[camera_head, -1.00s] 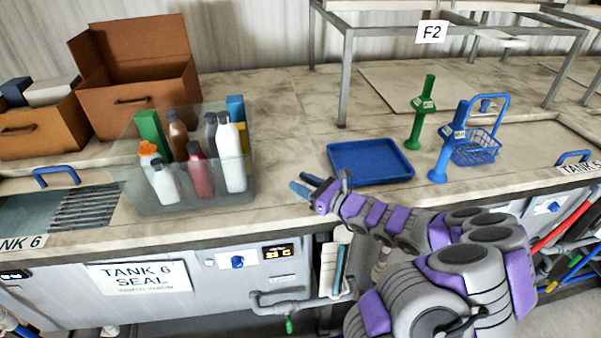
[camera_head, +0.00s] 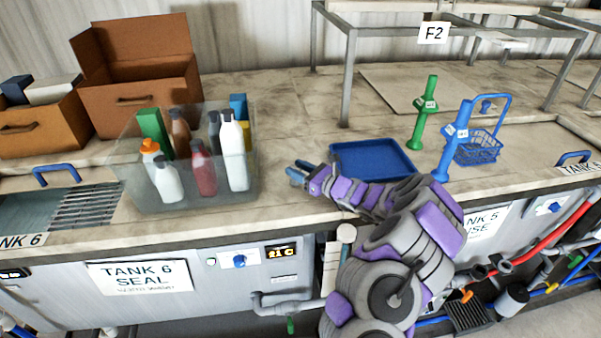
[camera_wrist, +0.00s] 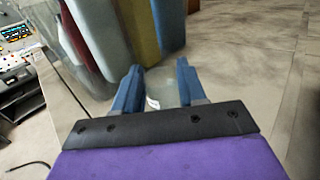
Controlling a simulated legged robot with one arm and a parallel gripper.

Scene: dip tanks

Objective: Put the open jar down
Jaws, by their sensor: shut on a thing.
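My gripper (camera_head: 296,173) is just above the counter's front part, between the clear bin and the blue tray. In the wrist view its two blue fingers (camera_wrist: 157,90) stand apart, with a pale, see-through thing between them, which I take for the open jar (camera_wrist: 154,103). Only a small white label on it shows clearly; its rim and contents cannot be made out. I cannot tell whether its base touches the counter. In the head view I cannot pick out the jar.
A clear bin (camera_head: 135,195) of several bottles stands left of my gripper, close by in the wrist view. A blue tray (camera_head: 372,160) lies to the right, near green (camera_head: 425,110) and blue (camera_head: 451,140) stands and a blue basket (camera_head: 477,150). The counter behind is bare.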

